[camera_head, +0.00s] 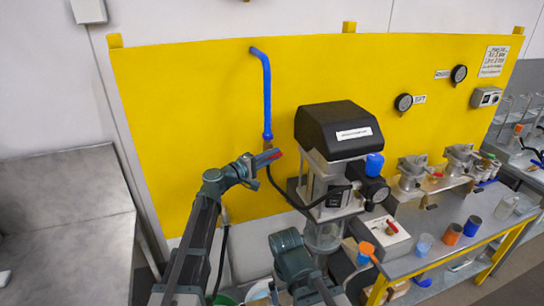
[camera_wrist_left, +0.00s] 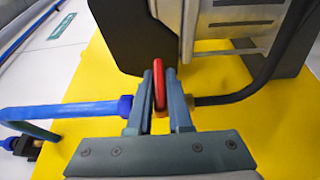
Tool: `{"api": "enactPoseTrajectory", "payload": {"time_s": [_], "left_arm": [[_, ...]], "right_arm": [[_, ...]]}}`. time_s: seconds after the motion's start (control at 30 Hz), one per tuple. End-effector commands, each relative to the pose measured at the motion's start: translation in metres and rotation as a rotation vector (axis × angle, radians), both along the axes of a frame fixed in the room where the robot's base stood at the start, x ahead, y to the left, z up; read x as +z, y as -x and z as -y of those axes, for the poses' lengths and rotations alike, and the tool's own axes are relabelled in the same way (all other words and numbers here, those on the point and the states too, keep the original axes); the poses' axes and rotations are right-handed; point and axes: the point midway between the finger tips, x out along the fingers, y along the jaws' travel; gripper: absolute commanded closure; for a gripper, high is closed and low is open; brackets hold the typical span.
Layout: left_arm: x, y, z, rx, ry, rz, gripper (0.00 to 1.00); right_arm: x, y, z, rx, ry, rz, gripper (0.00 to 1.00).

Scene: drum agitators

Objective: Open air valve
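The air valve's red handle (camera_wrist_left: 159,85) stands upright between the fingers of my left gripper (camera_wrist_left: 160,82) in the wrist view. The fingers lie close along both its sides and look shut on it. A brass fitting shows behind the fingers, between a blue pipe (camera_wrist_left: 65,110) on the left and a black hose (camera_wrist_left: 245,95) on the right. In the head view my left gripper (camera_head: 268,158) is at the lower end of the blue pipe (camera_head: 265,90), with the red handle tip (camera_head: 277,153) showing. No fingers of my right gripper show.
A black-topped agitator machine (camera_head: 330,125) stands just right of the valve, before the yellow wall panel (camera_head: 190,100). A bench (camera_head: 445,245) with cups (camera_head: 472,226) and a control box with a red switch (camera_head: 385,232) are at the right. A grey cabinet (camera_head: 65,225) is at the left.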

Motion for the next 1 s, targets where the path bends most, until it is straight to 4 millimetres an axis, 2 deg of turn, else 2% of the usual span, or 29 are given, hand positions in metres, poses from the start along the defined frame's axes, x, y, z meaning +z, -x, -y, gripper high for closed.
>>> {"api": "enactPoseTrajectory", "payload": {"time_s": [0.03,0.07,0.1,0.47,0.67,1.0], "left_arm": [[0.0,0.0,0.0,0.0,0.0,0.0,0.93],[0.0,0.0,0.0,0.0,0.0,0.0,0.99],[0.0,0.0,0.0,0.0,0.0,0.0,1.0],[-0.002,0.0,0.0,0.0,0.012,0.004,1.0],[-0.007,0.0,0.0,0.0,0.092,0.03,1.0],[-0.008,0.0,0.001,-0.002,0.332,0.107,1.0]], "right_arm": [[0.0,0.0,0.0,0.0,0.0,0.0,0.0],[0.0,0.0,0.0,0.0,0.0,0.0,0.0],[0.0,0.0,0.0,0.0,0.0,0.0,0.0],[-0.005,0.0,0.0,0.001,0.0,0.0,0.0],[-0.027,0.0,0.0,0.005,0.001,0.0,0.0],[-0.078,0.0,0.0,0.008,0.002,0.0,0.0]]}}
